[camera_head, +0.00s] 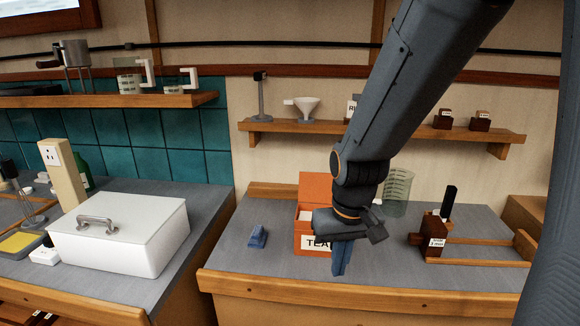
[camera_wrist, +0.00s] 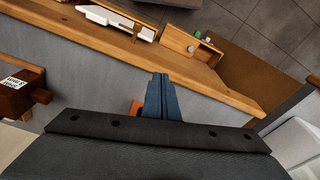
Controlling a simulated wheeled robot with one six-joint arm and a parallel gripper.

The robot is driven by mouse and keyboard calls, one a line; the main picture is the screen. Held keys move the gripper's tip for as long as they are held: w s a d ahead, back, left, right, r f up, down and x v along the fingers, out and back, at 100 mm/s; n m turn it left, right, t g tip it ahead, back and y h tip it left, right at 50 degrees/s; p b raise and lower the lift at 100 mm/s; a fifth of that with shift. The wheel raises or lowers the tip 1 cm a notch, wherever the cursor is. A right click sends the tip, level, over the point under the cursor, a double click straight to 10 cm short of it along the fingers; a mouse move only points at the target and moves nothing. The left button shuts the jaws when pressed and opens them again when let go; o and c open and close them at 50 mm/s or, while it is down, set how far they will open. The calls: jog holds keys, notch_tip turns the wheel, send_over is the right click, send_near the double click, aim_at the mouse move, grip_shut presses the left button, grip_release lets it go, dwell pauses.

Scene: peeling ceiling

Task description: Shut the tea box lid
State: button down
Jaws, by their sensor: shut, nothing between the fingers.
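The orange tea box (camera_head: 302,238) stands on the grey counter in the head view, with a white label reading TEA on its front. Its orange lid (camera_head: 312,187) stands up at the back, so the box is open, and something pale shows inside. My gripper (camera_head: 339,262) points down in front of the box's right front side, its blue fingers closed together and empty. The wrist and gripper hide the right part of the box. In the wrist view my gripper (camera_wrist: 162,85) shows shut, with a small bit of orange (camera_wrist: 136,108) beside it.
A blue object (camera_head: 257,237) lies left of the box. A clear measuring beaker (camera_head: 397,190) stands behind my wrist. A dark brown wooden block (camera_head: 432,238) with a label is to the right. A white lidded box (camera_head: 120,235) occupies the left counter. A shelf (camera_head: 380,134) runs above.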

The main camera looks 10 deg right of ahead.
jog(key=m+p, duration=0.2)
send_near(321, 188)
notch_tip(321, 188, down, 3)
jog(key=s+a, duration=0.2)
jog(key=s, duration=0.1)
jog(key=w+d+r+m+g, duration=0.1)
jog(key=w+r+g, duration=0.1)
jog(key=w+r, duration=0.7)
notch_tip(321, 188, down, 12)
jog(key=w+p, duration=0.1)
jog(key=p, duration=0.3)
jog(key=shift+w+d+r, duration=0.15)
jog(key=shift+w+r, duration=0.1)
jog(key=shift+w, duration=0.1)
jog(key=shift+r+t, duration=0.1)
jog(key=shift+t, duration=0.2)
